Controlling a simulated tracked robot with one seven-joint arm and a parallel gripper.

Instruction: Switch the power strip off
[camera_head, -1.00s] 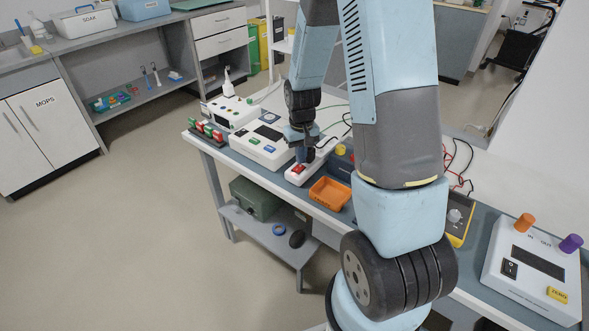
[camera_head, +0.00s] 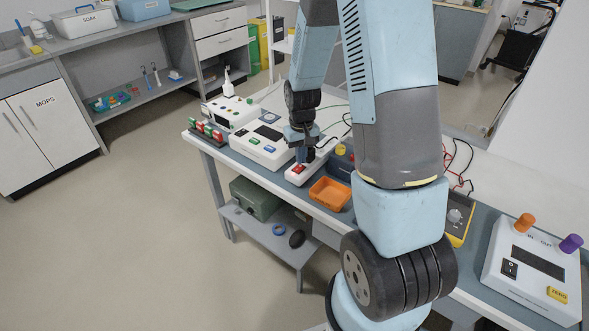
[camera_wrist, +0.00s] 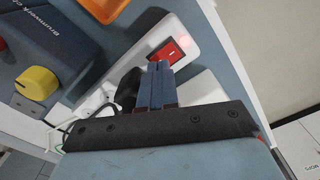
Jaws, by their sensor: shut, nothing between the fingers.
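The white power strip (camera_head: 296,178) lies near the front edge of the bench, and its red switch (camera_head: 298,169) faces up. My gripper (camera_head: 307,160) points down just behind the switch. In the wrist view my gripper (camera_wrist: 158,64) is shut and empty, its fingertips close to the switch's near edge. I cannot tell whether they touch it, nor which way the rocker is tipped.
An orange tray (camera_head: 329,194) sits right of the strip. A white device with a dark screen (camera_head: 262,143) stands to its left. A dark box with a yellow knob (camera_wrist: 37,83) is close on the left in the wrist view. Cables lie behind the strip.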

